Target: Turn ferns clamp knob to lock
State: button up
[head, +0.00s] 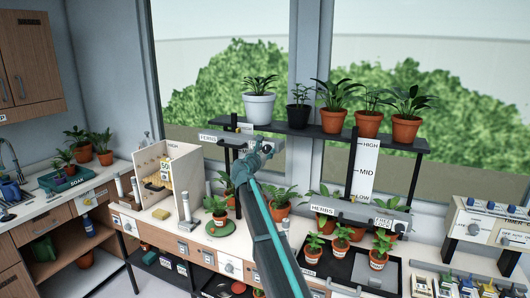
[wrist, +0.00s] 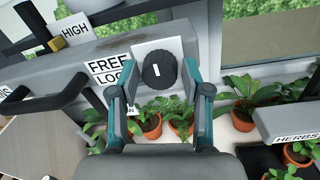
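The ferns clamp (head: 213,137) is a grey bar on the upright under the left end of the high shelf. In the wrist view its black round knob (wrist: 158,69) with a white pointer mark sits on a pale plate, beside a FREE/LOCK label (wrist: 108,68). The pointer stands about upright in that view. My gripper (wrist: 151,80) is open, with one finger on each side of the knob; a gap shows between fingers and knob, and contact cannot be told. In the head view my gripper (head: 258,152) is at the clamp's right end and hides the knob.
A black handle (wrist: 45,103) juts out left of the knob. Potted plants (wrist: 145,122) stand below. The herbs clamp (head: 365,214) is at lower right. The high shelf (head: 330,133) carries several pots above. A height scale (head: 366,170) stands right of my arm.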

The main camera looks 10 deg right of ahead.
jog(key=c, duration=0.7)
